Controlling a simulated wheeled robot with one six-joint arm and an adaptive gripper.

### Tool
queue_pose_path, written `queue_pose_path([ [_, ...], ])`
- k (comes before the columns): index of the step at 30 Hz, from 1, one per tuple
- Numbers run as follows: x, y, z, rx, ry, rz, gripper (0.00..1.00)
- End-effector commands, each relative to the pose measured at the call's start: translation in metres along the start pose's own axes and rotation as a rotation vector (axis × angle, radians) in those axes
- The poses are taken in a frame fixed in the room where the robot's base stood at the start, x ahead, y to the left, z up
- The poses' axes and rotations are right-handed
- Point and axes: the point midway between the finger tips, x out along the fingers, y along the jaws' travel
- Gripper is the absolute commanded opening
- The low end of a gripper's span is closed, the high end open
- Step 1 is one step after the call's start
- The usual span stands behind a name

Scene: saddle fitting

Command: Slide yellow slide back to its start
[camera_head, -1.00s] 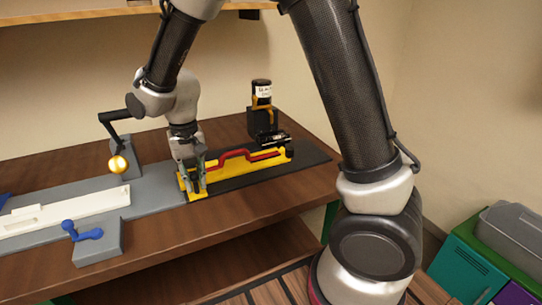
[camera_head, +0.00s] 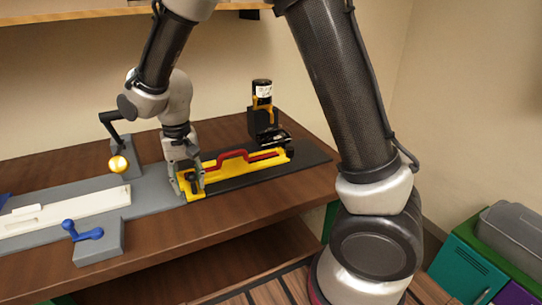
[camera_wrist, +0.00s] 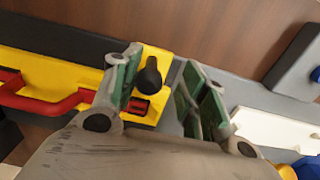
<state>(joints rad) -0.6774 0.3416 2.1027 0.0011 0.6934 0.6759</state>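The yellow slide (camera_head: 222,171) lies on a dark track (camera_head: 313,154) on the workbench, with a red bar (camera_head: 232,158) along it. It also shows at the left of the wrist view (camera_wrist: 86,75). A black knob (camera_wrist: 150,76) stands on the slide's end plate. My gripper (camera_head: 186,182) is low at the slide's left end. In the wrist view my gripper (camera_wrist: 163,60) is open, its green-padded fingers apart. The knob appears between them, nearer the left finger. I cannot tell whether a finger touches it.
A grey base with a white strip (camera_head: 75,209) lies left of the slide. A blue lever (camera_head: 84,232) sits in front, and a black crank with a gold ball (camera_head: 118,164) behind. A black-and-yellow drill-like tool (camera_head: 262,112) stands behind the slide.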

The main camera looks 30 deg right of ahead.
Motion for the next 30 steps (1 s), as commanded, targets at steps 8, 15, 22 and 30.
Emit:
queue_pose_path([
  [8, -0.012, 0.001, 0.0, 0.0, 0.001, 0.0, 0.43],
  [15, -0.034, 0.001, 0.0, 0.001, 0.0, 0.001, 0.43],
  [22, -0.053, 0.001, 0.0, 0.001, -0.001, 0.002, 0.43],
  [30, -0.06, 0.002, 0.001, 0.001, -0.003, 0.003, 0.43],
])
